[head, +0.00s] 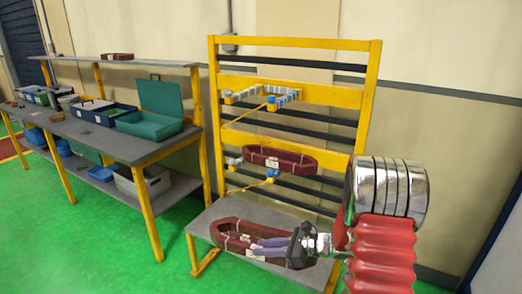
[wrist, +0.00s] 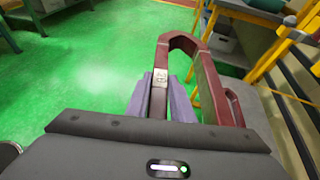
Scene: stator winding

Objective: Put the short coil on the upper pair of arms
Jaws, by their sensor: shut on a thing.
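My gripper (head: 254,247) is shut on one long side of a dark red coil (head: 222,234) at the bench of the yellow rack. In the wrist view, the coil (wrist: 203,78) stretches ahead between the purple fingers (wrist: 162,100), with a pale label on the gripped side. I cannot tell whether it touches the bench. The upper pair of arms (head: 284,99), with grey-blue padding, sticks out from the rack above and looks empty. Another dark red coil (head: 280,158) rests on the lower pair of arms (head: 235,162).
The rack's grey bench (head: 200,222) lies below the arms. A workbench (head: 130,148) with a green open case (head: 158,112) and several boxes stands to the left. A third red coil (head: 117,56) lies on its top shelf. Green floor is free in front.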

